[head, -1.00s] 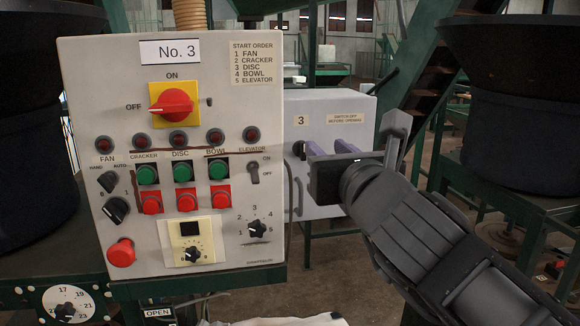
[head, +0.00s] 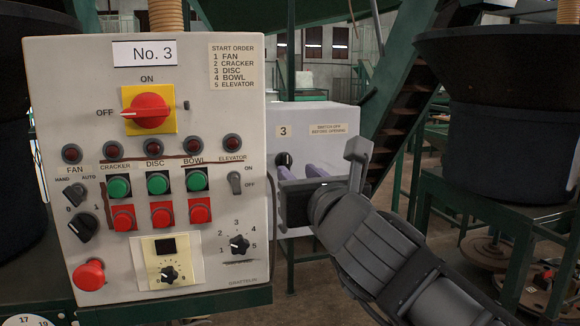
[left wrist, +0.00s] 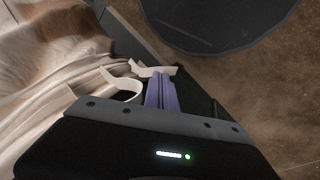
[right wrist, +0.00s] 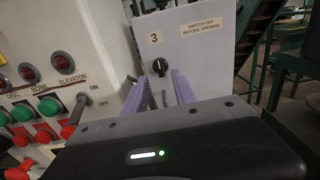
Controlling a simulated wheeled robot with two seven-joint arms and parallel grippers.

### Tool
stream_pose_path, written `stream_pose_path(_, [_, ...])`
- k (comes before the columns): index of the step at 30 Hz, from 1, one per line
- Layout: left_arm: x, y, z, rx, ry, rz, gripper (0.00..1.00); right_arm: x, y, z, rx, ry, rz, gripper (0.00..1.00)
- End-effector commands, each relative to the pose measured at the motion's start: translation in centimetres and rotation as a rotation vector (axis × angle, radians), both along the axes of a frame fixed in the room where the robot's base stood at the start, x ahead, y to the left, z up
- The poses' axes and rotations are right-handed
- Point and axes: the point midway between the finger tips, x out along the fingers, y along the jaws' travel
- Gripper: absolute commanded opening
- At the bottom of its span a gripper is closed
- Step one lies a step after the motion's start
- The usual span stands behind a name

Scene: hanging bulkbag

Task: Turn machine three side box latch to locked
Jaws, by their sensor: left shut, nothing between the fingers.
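The machine three side box (head: 330,118) is a pale grey box right of the main panel, marked 3 and "switch off before opening". Its black latch knob (head: 284,160) is on the front, below the 3. In the right wrist view the knob (right wrist: 160,66) looks roughly upright; its exact setting is too small to tell. My right gripper (head: 298,170) is open, its purple fingers pointing at the box just below the knob. In the right wrist view the fingers (right wrist: 161,75) stand apart, with the knob between and beyond their tips. My left gripper (left wrist: 160,75) is shut and empty.
The No. 3 control panel (head: 150,70), with switches and buttons, stands close on the left of the right gripper. A green stair frame (head: 405,90) and a dark drum (head: 500,130) stand at the right. Pale cloth (left wrist: 40,80) lies beside the left gripper.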

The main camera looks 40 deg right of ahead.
Motion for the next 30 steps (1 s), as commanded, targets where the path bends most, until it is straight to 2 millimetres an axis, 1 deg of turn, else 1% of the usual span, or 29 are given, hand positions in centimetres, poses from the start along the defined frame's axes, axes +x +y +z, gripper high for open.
stream_pose_path(3, [0.0,0.0,0.0,0.000,0.000,0.000,0.00,1.9,-0.8,-0.1,0.001,0.005,-0.005,0.33])
stream_pose_path(9, [0.0,0.0,0.0,0.000,0.000,0.000,0.00,4.4,-1.7,-0.1,0.000,0.003,-0.003,0.33])
stream_pose_path(13, [0.0,0.0,0.0,0.000,0.000,0.000,0.00,5.2,-1.9,-0.1,0.001,0.002,-0.001,0.33])
stream_pose_path(21, [0.0,0.0,0.0,0.000,0.000,0.000,0.00,5.3,-1.9,0.0,0.000,0.000,0.000,0.33])
stream_pose_path(23, [0.0,0.0,0.0,0.000,0.000,0.000,0.00,5.3,-1.9,0.0,0.000,0.001,0.000,0.29])
stream_pose_path(30, [0.0,0.0,0.0,0.000,0.000,0.000,0.00,5.3,-1.9,0.0,0.000,0.001,0.000,0.09])
